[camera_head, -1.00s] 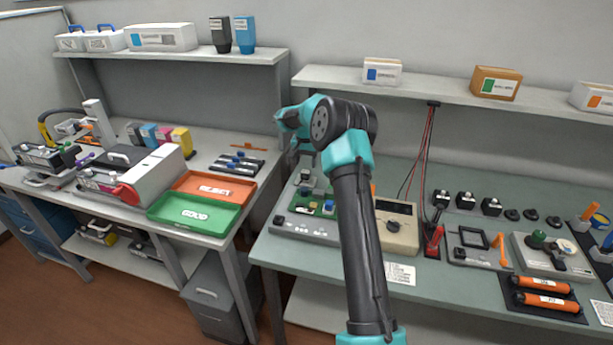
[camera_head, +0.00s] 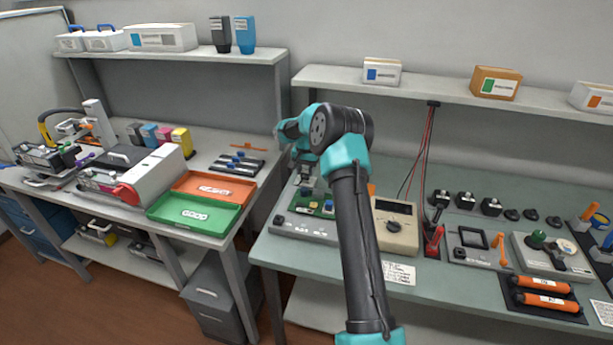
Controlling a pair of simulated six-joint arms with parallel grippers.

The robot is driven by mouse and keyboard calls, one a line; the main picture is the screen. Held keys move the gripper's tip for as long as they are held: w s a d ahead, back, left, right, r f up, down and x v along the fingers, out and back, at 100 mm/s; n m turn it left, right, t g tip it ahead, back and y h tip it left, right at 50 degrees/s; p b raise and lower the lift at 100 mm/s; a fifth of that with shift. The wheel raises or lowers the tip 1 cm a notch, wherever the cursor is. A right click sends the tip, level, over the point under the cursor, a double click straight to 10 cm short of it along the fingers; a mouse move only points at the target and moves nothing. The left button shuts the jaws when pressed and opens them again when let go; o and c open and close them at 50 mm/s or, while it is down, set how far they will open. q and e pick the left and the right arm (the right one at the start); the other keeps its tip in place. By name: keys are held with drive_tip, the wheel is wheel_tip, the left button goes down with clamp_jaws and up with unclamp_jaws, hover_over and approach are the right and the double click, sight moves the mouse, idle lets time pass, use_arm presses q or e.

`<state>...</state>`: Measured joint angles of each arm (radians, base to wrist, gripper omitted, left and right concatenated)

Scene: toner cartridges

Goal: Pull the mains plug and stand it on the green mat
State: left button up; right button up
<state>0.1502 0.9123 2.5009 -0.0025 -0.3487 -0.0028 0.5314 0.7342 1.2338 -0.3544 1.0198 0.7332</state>
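My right gripper (camera_head: 306,184) points down over the left part of the right bench, just above or at the back of a grey unit (camera_head: 300,229) that carries a green circuit board (camera_head: 312,206). The fingers are small and partly hidden by my own arm, so I cannot tell if they are open or hold anything. I cannot make out the mains plug; it may be hidden behind the gripper and arm. A grey-green surface (camera_head: 440,283) covers the right bench; I cannot pick out a separate green mat. My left gripper is out of view.
A beige meter (camera_head: 395,230) stands right of my forearm. Red and black leads (camera_head: 426,150) hang from the shelf (camera_head: 440,96) behind. Black blocks, orange rollers (camera_head: 545,300) and a grey device (camera_head: 552,258) fill the right side. The left bench holds green (camera_head: 195,228) and orange trays.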

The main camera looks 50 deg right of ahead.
clamp_jaws()
drive_tip(key=shift+r, duration=1.05)
idle(1.1)
